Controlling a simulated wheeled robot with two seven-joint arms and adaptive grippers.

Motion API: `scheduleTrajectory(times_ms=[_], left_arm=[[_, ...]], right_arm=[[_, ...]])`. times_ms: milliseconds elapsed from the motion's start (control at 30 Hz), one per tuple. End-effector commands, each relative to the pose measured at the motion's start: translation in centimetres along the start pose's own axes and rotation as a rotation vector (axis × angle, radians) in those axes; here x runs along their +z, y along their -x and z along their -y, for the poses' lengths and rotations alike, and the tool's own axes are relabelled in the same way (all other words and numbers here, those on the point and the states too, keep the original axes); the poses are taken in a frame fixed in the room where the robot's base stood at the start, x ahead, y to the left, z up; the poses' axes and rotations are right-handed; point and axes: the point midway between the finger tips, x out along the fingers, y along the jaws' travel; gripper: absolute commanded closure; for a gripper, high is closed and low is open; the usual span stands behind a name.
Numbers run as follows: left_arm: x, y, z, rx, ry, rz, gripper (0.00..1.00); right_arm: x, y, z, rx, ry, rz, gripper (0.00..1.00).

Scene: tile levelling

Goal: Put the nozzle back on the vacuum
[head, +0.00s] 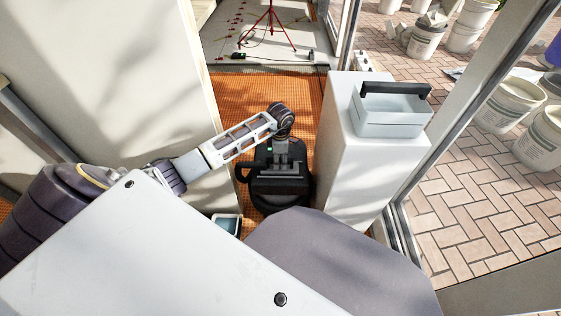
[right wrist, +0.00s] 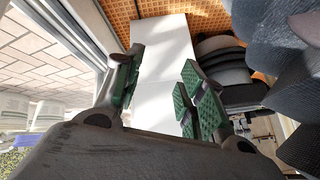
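A black machine (head: 282,201), which looks like the vacuum, stands on the orange floor between the wall and a white pedestal. A black loop-like part sticks out on its left side. My left arm reaches in from the left, and my left gripper (head: 281,158) points down over the machine; its fingertips are hard to make out against the dark body. I cannot pick out the nozzle as a separate thing. In the right wrist view my right gripper (right wrist: 160,75) is open, with green pads apart and nothing between them. It is out of the head view.
The white pedestal (head: 352,165) carries a pale box with a black handle (head: 390,117) close to the machine's right. A small container with blue contents (head: 229,224) is partly hidden below. A red tripod (head: 268,25) stands at the back. White buckets (head: 510,104) stand outside on brick paving.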

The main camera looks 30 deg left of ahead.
Motion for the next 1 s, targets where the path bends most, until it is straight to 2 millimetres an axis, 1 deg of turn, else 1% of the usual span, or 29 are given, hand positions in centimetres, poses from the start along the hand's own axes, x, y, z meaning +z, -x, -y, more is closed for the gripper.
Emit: scheduleTrajectory(times_ms=[33,133,200,500,600,800,1000], left_arm=[[0.0,0.9,-0.1,0.003,-0.001,0.000,0.60],[0.0,2.3,-0.1,0.003,-0.001,0.000,0.60],[0.0,3.3,-0.1,0.004,0.000,0.000,0.60],[-0.1,7.7,-0.1,0.003,-0.001,-0.001,0.60],[0.0,8.8,-0.1,0.002,-0.001,0.001,0.60],[0.0,10.2,-0.1,0.002,0.000,0.000,0.60],[0.0,10.3,0.0,0.000,0.000,0.000,0.60]], right_arm=[[-0.2,0.3,0.1,0.002,-0.001,0.003,0.60],[-0.3,0.9,0.2,0.007,-0.001,0.013,0.60],[-0.8,1.7,0.4,0.011,0.011,0.031,0.60],[-2.4,4.2,0.6,0.035,0.044,0.086,0.60],[-2.8,4.8,0.6,0.042,0.051,0.101,0.60],[-3.2,5.6,0.6,0.051,0.059,0.120,0.60],[-3.2,5.7,0.5,0.053,0.061,0.123,0.60]])
